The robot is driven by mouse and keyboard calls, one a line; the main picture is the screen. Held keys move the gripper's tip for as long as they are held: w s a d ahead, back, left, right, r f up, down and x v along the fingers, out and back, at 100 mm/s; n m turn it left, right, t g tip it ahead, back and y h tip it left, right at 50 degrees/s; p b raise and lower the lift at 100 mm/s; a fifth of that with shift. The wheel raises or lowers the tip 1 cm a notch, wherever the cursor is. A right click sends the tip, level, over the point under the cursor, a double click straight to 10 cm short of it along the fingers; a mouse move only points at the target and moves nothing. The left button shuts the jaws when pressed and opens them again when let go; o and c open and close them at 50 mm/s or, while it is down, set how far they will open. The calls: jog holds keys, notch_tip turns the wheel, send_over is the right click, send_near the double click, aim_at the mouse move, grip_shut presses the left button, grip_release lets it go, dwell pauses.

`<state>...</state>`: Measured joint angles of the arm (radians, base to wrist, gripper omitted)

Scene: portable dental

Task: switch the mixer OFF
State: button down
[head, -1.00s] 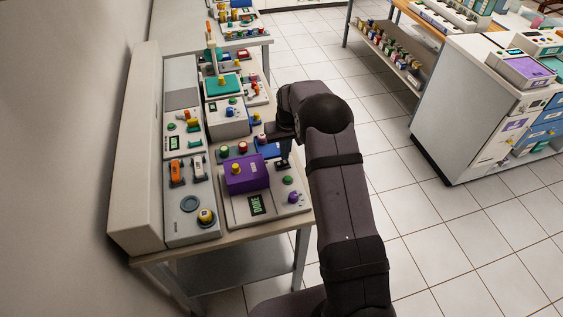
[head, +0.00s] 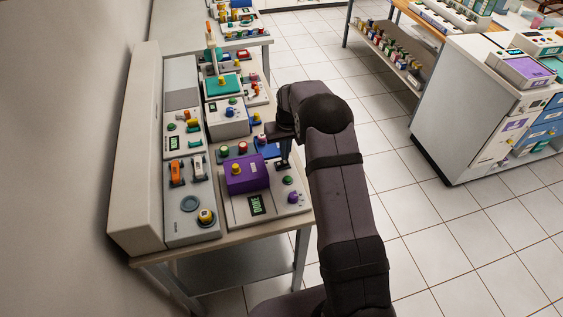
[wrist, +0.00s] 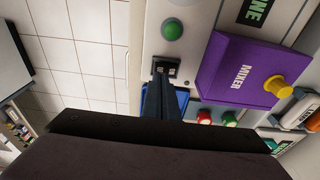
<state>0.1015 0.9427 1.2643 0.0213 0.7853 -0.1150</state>
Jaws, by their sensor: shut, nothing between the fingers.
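The mixer is a purple box (head: 238,183) with a yellow knob on top, on a pale base panel. It reads MIXER on the purple box in the wrist view (wrist: 232,75). A small black switch (wrist: 166,66) with pale marks sits on the panel beside the box, below a green button (wrist: 172,29). My gripper (wrist: 160,88) is shut and empty, its fingertips right at the switch's lower edge; I cannot tell whether they touch. In the head view my gripper (head: 285,165) is low over the panel's far right part, and the switch is not clear there.
The panel's display (head: 256,205) reads DONE; a green button (head: 288,180) and purple knob (head: 293,197) are near it. Red and green buttons (wrist: 204,117) and a blue part (wrist: 182,98) lie close to my fingers. Other devices crowd the bench; the floor to the right is open.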

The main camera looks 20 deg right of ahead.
aim_at(285, 163)
jog(key=shift+f+b, duration=0.75)
jog(key=shift+f, duration=0.35)
dwell(1.1)
jog(key=shift+s+r, duration=0.1)
jog(key=shift+r, duration=0.05)
jog(key=shift+r+p, duration=2.3)
jog(key=shift+r, duration=1.1)
jog(key=s+a+r, duration=0.2)
jog(key=s+r, duration=0.2)
jog(key=s, duration=0.3)
jog(key=s+a+r, duration=0.1)
jog(key=s+r, duration=0.3)
jog(key=s, duration=0.3)
jog(key=s+a+g, duration=0.1)
jog(key=s+a, duration=0.1)
jog(key=s, duration=1.8)
jog(key=shift+a+g, duration=0.15)
jog(key=shift+g, duration=0.25)
